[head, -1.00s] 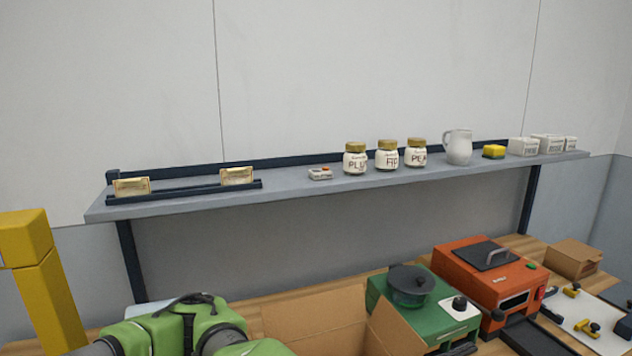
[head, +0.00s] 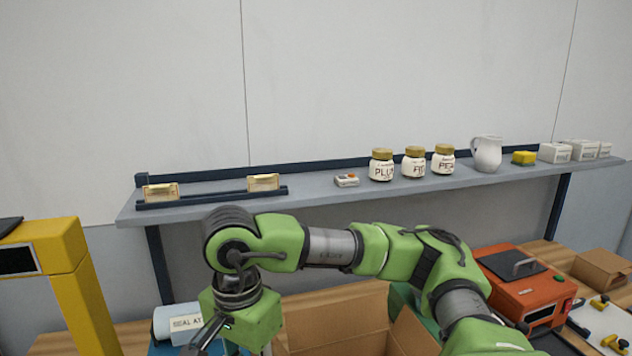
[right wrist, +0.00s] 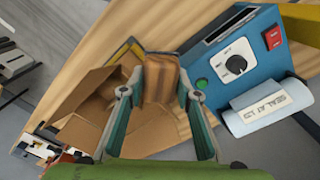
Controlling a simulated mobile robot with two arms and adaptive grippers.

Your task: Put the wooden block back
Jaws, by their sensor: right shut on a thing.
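The wooden block (right wrist: 160,76) is a brown piece between the fingertips of my right gripper (right wrist: 157,92) in the right wrist view. The gripper is shut on it, with one teal finger on each side. Bench top and the open cardboard box show beyond and beside it. In the head view my right arm reaches across from the lower right, and its wrist is at the lower left, beside the blue machine. The block cannot be made out there. My left gripper is in neither view.
An open cardboard box (head: 330,318) is on the bench; a blue machine (right wrist: 232,70) with a labelled white roll (right wrist: 262,108) is nearby. A yellow post (head: 85,305) stands left. The grey shelf (head: 300,199) holds cards, jars, a pitcher and small boxes. An orange machine (head: 522,290) is right.

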